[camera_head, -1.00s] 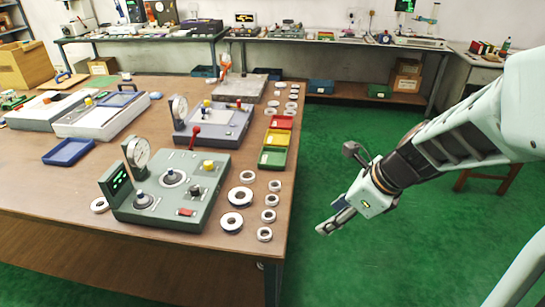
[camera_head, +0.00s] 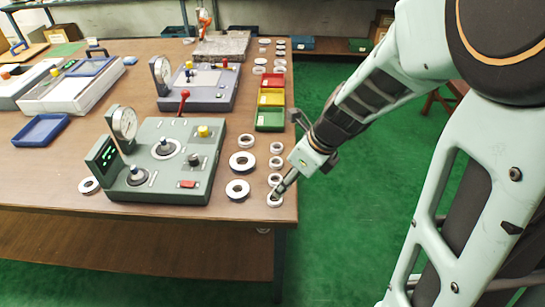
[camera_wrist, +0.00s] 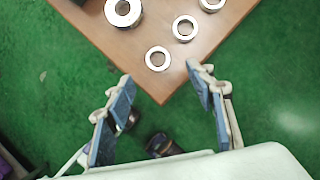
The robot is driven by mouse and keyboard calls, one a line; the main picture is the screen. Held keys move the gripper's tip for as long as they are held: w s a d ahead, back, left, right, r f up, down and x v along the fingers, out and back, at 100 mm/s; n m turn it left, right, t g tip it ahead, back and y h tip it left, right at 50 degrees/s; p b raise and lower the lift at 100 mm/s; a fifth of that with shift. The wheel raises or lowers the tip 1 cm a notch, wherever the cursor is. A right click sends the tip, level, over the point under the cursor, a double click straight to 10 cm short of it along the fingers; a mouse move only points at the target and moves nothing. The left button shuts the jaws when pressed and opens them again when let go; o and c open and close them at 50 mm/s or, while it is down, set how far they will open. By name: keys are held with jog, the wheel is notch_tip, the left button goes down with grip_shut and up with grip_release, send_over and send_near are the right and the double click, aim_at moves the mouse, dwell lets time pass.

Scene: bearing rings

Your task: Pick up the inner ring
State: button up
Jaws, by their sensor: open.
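Several small steel rings stand in a column along the table's right edge; these look like the inner rings. The nearest small ring (camera_head: 274,205) lies flat by the front right corner and also shows in the wrist view (camera_wrist: 157,69). Another small ring (camera_wrist: 175,32) lies just beyond it. Two larger, thicker rings lie to the left, the nearer large ring (camera_head: 230,192) closest to the gauge box. My gripper (camera_head: 277,193) is at the corner, its tips overlapping the nearest small ring in the head view. In the wrist view my gripper (camera_wrist: 160,72) is open and empty, that ring between and slightly beyond its tips.
A green gauge box (camera_head: 150,187) with a dial and knobs stands left of the rings. Green, yellow and red trays (camera_head: 270,118) sit behind them. The wooden table (camera_head: 255,212) ends at the corner below my gripper; green floor (camera_head: 340,230) lies right.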

aim_at(274, 200)
jog(key=x, duration=0.3)
jog(key=shift+f+b, duration=0.3)
jog(key=shift+b, duration=0.05)
jog(key=x, duration=0.1)
jog(key=b+x, duration=0.1)
jog(key=x, duration=0.1)
jog(key=b+x, duration=0.1)
jog(key=shift+s+a+f, duration=0.1)
jog(key=shift+s+f, duration=0.15)
jog(key=shift+f, duration=0.15)
jog(key=shift+w+a+f, duration=0.1)
jog(key=shift+f, duration=0.1)
jog(key=c, duration=1.3)
jog(key=shift+o, duration=0.2)
jog(key=shift+r, duration=0.2)
